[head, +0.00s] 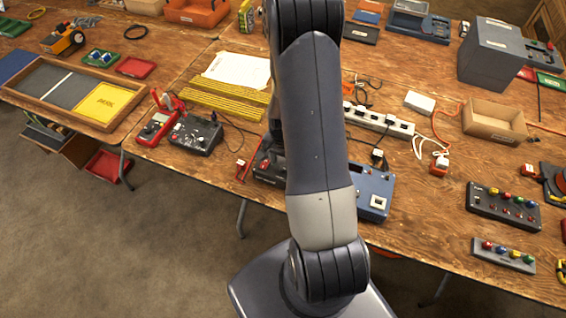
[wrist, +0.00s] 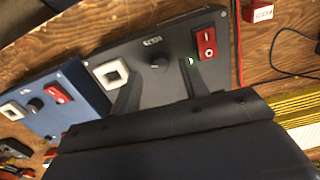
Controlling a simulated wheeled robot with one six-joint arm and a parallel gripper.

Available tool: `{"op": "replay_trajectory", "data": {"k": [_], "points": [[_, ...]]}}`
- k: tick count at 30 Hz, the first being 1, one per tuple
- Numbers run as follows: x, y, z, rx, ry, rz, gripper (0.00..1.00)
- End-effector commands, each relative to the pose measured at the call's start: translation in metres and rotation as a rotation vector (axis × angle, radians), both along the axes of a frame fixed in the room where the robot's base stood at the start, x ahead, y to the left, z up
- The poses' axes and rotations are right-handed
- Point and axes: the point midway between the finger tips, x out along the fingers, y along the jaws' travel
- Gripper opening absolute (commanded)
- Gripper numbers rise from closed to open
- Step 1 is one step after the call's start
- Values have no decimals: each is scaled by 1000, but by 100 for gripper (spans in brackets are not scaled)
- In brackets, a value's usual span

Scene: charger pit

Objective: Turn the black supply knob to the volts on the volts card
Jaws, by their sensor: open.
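The black supply box (wrist: 140,55) fills the upper middle of the wrist view. Its black knob (wrist: 159,62) sits on the top face, between a white-framed window (wrist: 110,75) and a red switch (wrist: 206,40). My gripper (wrist: 158,76) is open, with one finger on each side of the knob in the picture. I cannot tell its height above the knob or any contact. In the head view the black box (head: 268,168) is mostly hidden behind my arm, as is my gripper. No card with readable volts shows. The knob's setting is too small to read.
A blue box (head: 376,192) with its own black knob (wrist: 35,104) and red switch stands beside the black one. A small red labelled block (wrist: 262,13) lies nearby. A power strip (head: 380,120), yellow rulers (head: 222,100) and a dark meter box (head: 195,134) surround the area.

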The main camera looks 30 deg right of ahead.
Motion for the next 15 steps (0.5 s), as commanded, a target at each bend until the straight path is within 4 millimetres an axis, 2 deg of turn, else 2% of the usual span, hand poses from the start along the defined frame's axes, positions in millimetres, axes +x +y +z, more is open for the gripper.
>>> {"op": "replay_trajectory", "data": {"k": [6,15], "points": [[0,0,-17,0,1,0,43],[0,0,-22,0,-1,0,43]]}}
